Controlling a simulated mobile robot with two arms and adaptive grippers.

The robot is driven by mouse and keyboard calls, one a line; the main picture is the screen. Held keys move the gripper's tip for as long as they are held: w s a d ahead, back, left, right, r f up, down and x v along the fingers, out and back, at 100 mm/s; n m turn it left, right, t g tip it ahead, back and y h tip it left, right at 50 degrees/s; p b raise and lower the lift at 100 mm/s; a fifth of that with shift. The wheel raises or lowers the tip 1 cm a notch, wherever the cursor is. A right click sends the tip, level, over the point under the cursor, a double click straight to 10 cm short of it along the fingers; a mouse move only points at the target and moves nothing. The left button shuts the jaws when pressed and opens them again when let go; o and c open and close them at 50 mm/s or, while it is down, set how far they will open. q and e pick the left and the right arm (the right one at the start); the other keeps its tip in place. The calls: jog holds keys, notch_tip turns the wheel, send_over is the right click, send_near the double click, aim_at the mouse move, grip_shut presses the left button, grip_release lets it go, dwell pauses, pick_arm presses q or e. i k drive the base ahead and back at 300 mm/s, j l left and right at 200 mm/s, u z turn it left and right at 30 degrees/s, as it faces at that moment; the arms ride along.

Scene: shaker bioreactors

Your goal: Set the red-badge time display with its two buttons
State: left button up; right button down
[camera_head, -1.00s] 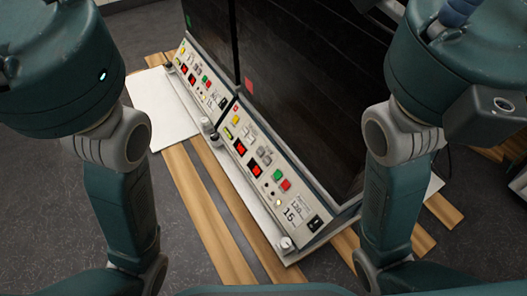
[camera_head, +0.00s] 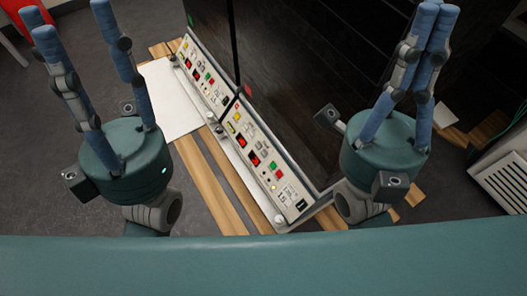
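The near control panel (camera_head: 262,165) belongs to the bioreactor with the red badge (camera_head: 248,90). It carries two small red-lit displays, an upper one (camera_head: 242,142) and a lower one (camera_head: 254,160), with small pale buttons (camera_head: 260,150) beside them. Digits and labels are too small to read, so I cannot tell which is the time display. My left gripper (camera_head: 72,18) is open and empty, fingers pointing up, left of the panels. My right gripper (camera_head: 437,9) is empty to the right of the panel, its fingertips drawn close together. Neither touches the panel.
A second, similar panel (camera_head: 200,78) lies farther back, with a green badge (camera_head: 190,20) above it. Dark bioreactor fronts rise behind the panels. A white board (camera_head: 168,100) and wooden slats (camera_head: 212,185) lie in front. A white vented box (camera_head: 505,180) stands at right.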

aim_at(264, 153)
jog(key=i+j, duration=0.1)
jog(key=j, duration=0.9)
jog(key=i+j, duration=0.15)
jog(key=j, duration=0.9)
jog(key=i+j+z, duration=0.1)
jog(key=z, duration=1.3)
